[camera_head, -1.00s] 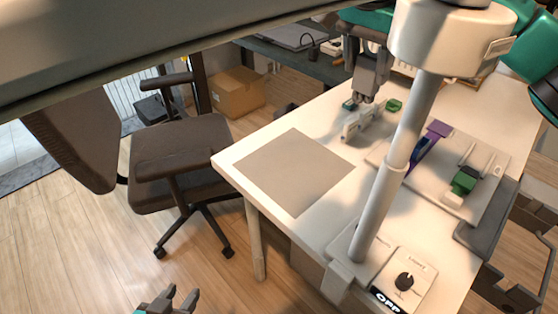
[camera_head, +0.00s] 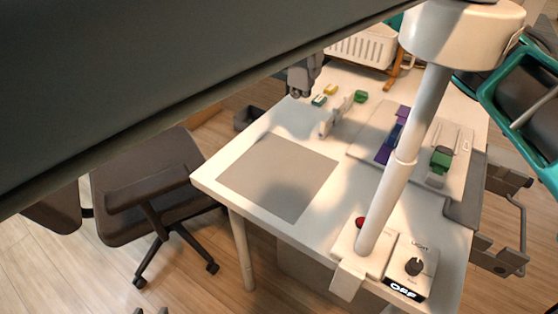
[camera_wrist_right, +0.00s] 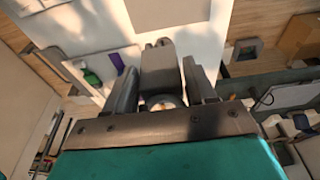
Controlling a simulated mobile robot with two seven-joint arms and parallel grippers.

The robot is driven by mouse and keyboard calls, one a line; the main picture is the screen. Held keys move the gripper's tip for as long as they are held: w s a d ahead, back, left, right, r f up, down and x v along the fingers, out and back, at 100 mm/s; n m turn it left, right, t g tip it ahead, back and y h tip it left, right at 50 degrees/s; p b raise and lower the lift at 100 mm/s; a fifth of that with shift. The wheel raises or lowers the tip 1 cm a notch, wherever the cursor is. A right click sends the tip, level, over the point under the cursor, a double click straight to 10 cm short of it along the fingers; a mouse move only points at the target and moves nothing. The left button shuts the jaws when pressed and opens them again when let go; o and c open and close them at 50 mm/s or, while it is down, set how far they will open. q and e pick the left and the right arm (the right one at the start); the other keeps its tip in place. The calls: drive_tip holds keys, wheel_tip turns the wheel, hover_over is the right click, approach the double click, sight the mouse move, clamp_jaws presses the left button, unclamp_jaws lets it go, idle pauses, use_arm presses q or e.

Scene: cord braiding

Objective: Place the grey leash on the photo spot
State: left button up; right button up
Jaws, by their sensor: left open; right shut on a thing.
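The photo spot appears to be the flat grey square (camera_head: 278,177) on the white table's near left part; nothing lies on it. My right gripper (camera_head: 300,94) is beyond the square, by the table's far left edge. In the right wrist view a grey piece (camera_wrist_right: 159,72) sits between its fingers. I cannot tell whether this is the grey leash, and no cord shows clearly. My left gripper (camera_head: 151,311) shows only its fingertips at the bottom edge, low over the floor, apart and empty.
A lamp post (camera_head: 390,185) on a base with an OFF switch box (camera_head: 411,268) stands at the table's near right. A pale board (camera_head: 376,134) bears purple and green parts. A grey stand (camera_head: 334,119) and small green and yellow pieces lie behind the square. A chair (camera_head: 150,180) is left.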

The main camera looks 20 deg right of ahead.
drive_tip(key=s+a+x, duration=0.1)
drive_tip(key=x, duration=0.5)
drive_tip(key=a+b+x, duration=0.1)
drive_tip(key=x, duration=0.5)
drive_tip(key=s+a+f+x, duration=0.1)
drive_tip(key=x, duration=0.5)
drive_tip(key=shift+s+f+b, duration=0.2)
drive_tip(key=shift+f+b, duration=0.15)
drive_tip(key=shift+f, duration=0.15)
drive_tip(key=o, duration=1)
drive_tip(key=shift+o, duration=0.2)
drive_tip(key=v, duration=1.2)
drive_tip(key=shift+p, duration=0.45)
